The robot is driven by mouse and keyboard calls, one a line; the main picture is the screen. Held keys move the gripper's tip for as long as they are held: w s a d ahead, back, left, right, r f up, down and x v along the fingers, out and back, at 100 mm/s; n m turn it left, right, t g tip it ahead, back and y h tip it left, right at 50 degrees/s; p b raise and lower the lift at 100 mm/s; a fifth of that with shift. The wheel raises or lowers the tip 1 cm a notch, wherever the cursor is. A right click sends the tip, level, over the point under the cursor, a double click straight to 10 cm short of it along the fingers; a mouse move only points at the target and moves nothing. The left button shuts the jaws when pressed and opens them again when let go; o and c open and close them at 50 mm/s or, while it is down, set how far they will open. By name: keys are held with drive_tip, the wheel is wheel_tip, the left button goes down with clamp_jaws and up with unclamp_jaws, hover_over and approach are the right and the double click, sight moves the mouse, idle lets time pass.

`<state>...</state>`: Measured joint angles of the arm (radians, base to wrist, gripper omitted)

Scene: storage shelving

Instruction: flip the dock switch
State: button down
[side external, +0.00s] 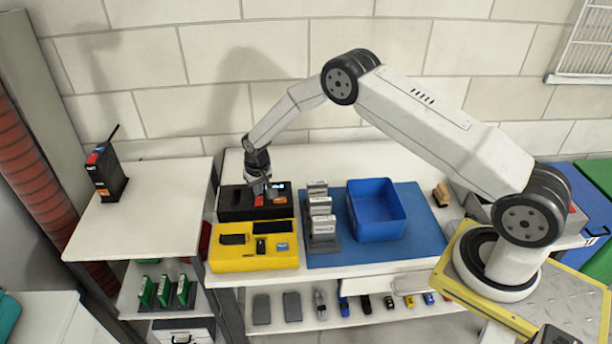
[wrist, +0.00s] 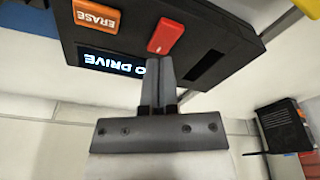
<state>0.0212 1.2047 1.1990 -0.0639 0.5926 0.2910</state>
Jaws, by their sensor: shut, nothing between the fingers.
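The dock is a black box (side external: 231,207) on the white bench, at the back left behind a yellow case; it fills the top of the wrist view (wrist: 222,32). A red switch (wrist: 166,36) sits on its face, between an orange button marked ERASE (wrist: 97,17) and a dark slot. In the side view my gripper (side external: 261,189) points down over the dock.
The yellow case (side external: 226,264) with dark inserts stands in front of the dock. A rack of upright grey drives (side external: 320,214) and an open blue bin (side external: 376,205) stand to the right on a blue mat (side external: 415,238). A black device with an antenna (side external: 108,180) stands on the left table.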

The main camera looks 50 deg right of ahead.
sight(261, 199)
drive_tip(key=shift+r, duration=2.8)
drive_tip(key=s+a+r+n, duration=0.1)
drive_tip(key=s+r+n, duration=0.1)
drive_tip(key=s+r, duration=1)
drive_tip(key=s+r+n, duration=0.1)
drive_tip(key=s+r, duration=0.1)
drive_tip(key=s, duration=1.6)
drive_tip(key=shift+s+a+t, duration=0.15)
drive_tip(key=shift+a+t, duration=0.25)
drive_tip(key=shift+a, duration=0.05)
